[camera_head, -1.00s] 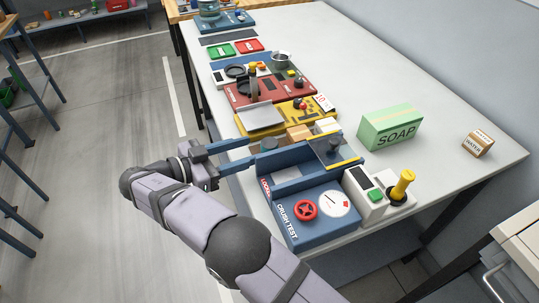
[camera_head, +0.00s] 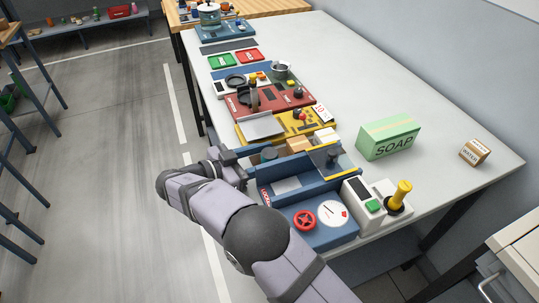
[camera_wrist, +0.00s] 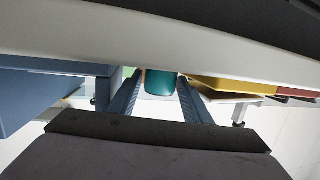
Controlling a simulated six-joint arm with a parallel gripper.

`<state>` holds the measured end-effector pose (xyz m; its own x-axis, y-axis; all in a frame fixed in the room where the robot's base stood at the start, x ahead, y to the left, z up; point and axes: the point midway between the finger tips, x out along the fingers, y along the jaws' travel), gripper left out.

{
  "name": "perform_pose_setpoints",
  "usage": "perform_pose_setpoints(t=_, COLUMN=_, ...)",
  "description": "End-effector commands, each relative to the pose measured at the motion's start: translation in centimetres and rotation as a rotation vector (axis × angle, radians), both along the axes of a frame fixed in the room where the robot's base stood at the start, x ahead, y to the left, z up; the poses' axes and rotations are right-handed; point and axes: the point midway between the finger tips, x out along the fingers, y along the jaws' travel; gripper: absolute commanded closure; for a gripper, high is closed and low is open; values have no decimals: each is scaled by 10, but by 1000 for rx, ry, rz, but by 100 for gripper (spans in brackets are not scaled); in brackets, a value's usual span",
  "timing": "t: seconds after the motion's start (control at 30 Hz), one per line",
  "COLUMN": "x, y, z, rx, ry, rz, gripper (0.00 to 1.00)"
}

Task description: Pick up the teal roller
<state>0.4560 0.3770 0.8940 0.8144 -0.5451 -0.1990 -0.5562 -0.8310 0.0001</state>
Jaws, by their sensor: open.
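The teal roller (camera_wrist: 160,83) shows in the wrist view as a rounded teal shape between the far ends of my two fingers. Its upper part is cut off by a pale edge. In the head view, a small dull teal piece (camera_head: 268,154) beside my fingertips appears to be the roller, partly hidden. My gripper (camera_wrist: 158,80) is open, with one finger on each side of the roller and a gap visible. In the head view, my gripper (camera_head: 262,160) is at the table's left edge, behind the blue crush test unit. Contact cannot be told.
The blue crush test unit (camera_head: 318,234) with a red wheel and dial stands close to my gripper. A yellow panel (camera_head: 290,126) and a red panel (camera_head: 268,100) lie beyond. A green soap box (camera_head: 390,138) stands right.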

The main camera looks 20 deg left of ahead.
Motion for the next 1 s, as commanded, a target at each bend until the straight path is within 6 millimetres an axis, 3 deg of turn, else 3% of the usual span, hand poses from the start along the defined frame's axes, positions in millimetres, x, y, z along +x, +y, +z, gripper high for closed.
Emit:
perform_pose_setpoints(t=0.3, x=4, y=-2, z=-1, rx=0, ry=0, rz=1, gripper=55)
perform_pose_setpoints(t=0.47, x=4, y=-2, z=-1, rx=0, ry=0, rz=1, gripper=91)
perform_pose_setpoints(t=0.77, x=4, y=-2, z=1, rx=0, ry=-1, rz=1, gripper=91)
perform_pose_setpoints(t=1.0, x=4, y=-2, z=22, rx=4, ry=-3, rz=1, gripper=91)
